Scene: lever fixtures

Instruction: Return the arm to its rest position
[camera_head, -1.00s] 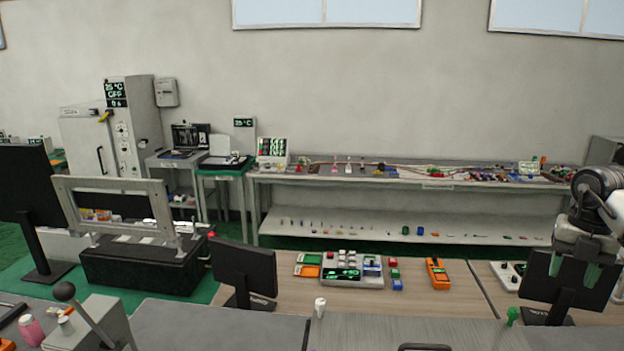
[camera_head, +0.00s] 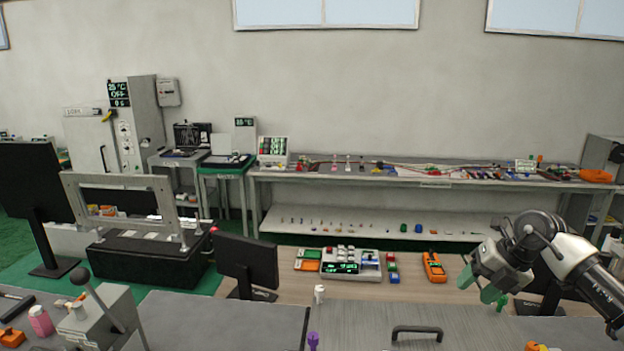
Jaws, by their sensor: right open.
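My right arm comes in from the right edge, with its gripper (camera_head: 478,287) pointing down and left. Its two green-tipped fingers are apart, and I see nothing between them. The gripper hangs over the right part of the near tables, in front of the wooden table top and right of an orange handheld meter (camera_head: 434,267). My left arm and gripper are out of view. A grey lever box (camera_head: 100,322) with a dark-knobbed lever (camera_head: 81,276) stands at the front left, far from the right gripper.
A black monitor (camera_head: 247,262) stands left of centre, and a dark screen is partly hidden behind my right arm. A grey control panel (camera_head: 368,267) lies on the wooden table.

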